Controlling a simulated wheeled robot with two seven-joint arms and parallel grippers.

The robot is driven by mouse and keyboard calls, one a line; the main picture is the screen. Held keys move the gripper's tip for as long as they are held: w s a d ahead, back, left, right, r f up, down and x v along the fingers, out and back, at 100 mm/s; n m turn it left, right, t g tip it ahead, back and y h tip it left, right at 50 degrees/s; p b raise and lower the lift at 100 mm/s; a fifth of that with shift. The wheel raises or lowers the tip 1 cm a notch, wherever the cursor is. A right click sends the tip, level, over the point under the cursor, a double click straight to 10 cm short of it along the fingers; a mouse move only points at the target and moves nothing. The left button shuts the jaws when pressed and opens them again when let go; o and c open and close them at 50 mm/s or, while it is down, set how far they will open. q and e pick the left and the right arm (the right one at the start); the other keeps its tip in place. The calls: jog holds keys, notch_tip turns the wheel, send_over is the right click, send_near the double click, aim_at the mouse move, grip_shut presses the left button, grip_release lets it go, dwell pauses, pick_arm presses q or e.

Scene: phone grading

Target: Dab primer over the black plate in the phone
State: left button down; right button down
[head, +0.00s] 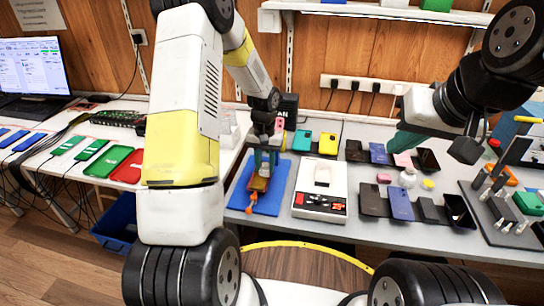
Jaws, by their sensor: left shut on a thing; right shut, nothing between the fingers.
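My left gripper (264,160) points down over the blue mat (240,193). No black plate can be made out there. A small white jar (407,178) stands on the table, with a yellow piece (428,184) beside it. Whether the jar holds primer cannot be told. My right gripper (397,146) is shut and empty above the table, behind the jar.
A white tray (320,208) with a red panel stands right of the mat. Several phones (401,204) and a pink block (384,178) lie further right. A dark tool rack (490,215) fills the right end. My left arm hides part of the left table.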

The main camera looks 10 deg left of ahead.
aim_at(265, 167)
pick_arm(q)
jog(key=shift+r, duration=2.2)
jog(key=shift+a, duration=0.1)
